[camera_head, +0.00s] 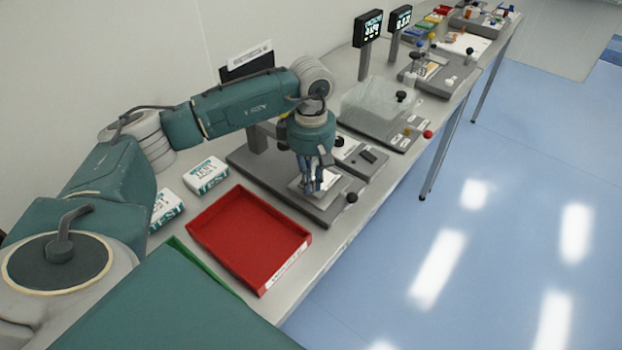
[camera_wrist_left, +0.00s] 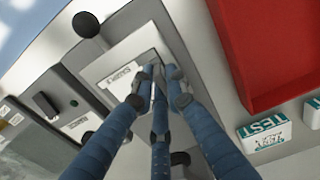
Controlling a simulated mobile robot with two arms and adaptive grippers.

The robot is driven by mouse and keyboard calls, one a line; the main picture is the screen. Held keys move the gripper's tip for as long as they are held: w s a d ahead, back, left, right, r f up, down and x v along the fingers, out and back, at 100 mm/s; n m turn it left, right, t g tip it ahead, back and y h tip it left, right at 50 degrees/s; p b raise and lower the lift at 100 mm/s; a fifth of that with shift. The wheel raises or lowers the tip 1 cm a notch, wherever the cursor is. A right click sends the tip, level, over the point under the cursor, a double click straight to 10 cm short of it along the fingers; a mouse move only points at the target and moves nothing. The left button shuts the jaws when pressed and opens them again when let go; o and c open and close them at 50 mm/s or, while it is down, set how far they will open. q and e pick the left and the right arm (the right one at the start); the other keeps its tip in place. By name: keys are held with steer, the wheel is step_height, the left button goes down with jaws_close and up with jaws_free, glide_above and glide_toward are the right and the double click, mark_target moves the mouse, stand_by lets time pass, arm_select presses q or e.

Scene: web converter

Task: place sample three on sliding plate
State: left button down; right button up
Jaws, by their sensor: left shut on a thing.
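My left gripper (camera_head: 316,186) points down over the grey device with the sliding plate (camera_wrist_left: 105,63). In the left wrist view its three blue fingers (camera_wrist_left: 160,75) are drawn together on the edge of a pale flat sample (camera_wrist_left: 126,76) with dark print. The print is too small to read surely, so I cannot confirm it is sample three. The sample is over the light plate; whether it touches it I cannot tell. The fingers hide part of its edge. The right gripper is not in view.
A red tray (camera_head: 215,222), empty where visible, lies left of the device; it also shows in the wrist view (camera_wrist_left: 270,50). White TEST boxes (camera_head: 206,174) stand behind it. A black knob (camera_head: 351,197) sits at the device's front. Other instruments (camera_head: 380,105) continue along the table.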

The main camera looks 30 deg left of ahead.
arm_select(q)
steer(key=shift+f, duration=0.2)
steer(key=c, duration=1.7)
jaws_free()
steer(key=shift+c, duration=0.2)
steer(key=shift+r, duration=0.1)
steer(key=shift+r, duration=0.25)
step_height(320, 180, up, 12)
steer(key=b, duration=0.3)
